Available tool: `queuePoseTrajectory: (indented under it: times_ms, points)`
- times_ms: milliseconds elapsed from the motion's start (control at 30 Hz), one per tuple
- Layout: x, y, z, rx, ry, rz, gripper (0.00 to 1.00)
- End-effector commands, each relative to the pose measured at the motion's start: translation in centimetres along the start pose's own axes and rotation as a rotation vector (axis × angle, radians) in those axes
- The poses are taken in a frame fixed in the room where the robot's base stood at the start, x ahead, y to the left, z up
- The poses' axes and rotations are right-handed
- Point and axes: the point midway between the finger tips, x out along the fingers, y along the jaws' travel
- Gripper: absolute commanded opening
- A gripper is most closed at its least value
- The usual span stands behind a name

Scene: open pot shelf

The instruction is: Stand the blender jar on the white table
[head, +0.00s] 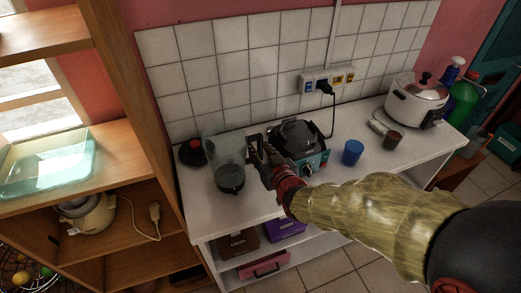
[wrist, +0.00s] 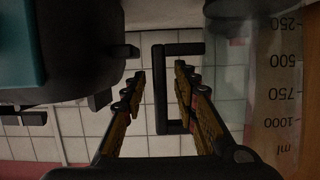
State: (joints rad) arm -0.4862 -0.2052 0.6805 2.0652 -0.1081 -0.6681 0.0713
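The blender jar (head: 224,153) is clear with a black bottom and stands upright at the left part of the white table (head: 208,216), seemingly resting on it. Its measuring marks show at the right of the wrist view (wrist: 276,85). Its black handle (wrist: 161,90) faces my gripper. My gripper (head: 262,150) is beside the jar on its right. In the wrist view its fingers (wrist: 159,75) are apart, one on each side of the handle's bar, with gaps visible. Whether the jar's bottom fully touches the table is hard to tell.
A dark appliance with a teal front (head: 312,163) stands close right of my gripper. A black lid with a red knob (head: 192,152) lies behind the jar. A blue cup (head: 352,152), brown cup (head: 393,140) and white cooker (head: 416,102) are further right. A wooden shelf (head: 130,110) borders the left.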

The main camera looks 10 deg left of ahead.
Motion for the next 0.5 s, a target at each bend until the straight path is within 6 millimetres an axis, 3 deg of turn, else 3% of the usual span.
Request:
queuePoseTrajectory:
  times_ms: [267,500]
  points:
    - [-0.1,0.0,-0.5,0.0,0.0,0.0,0.29]
    - [-4.2,0.0,-0.6,0.0,0.001,0.0,0.29]
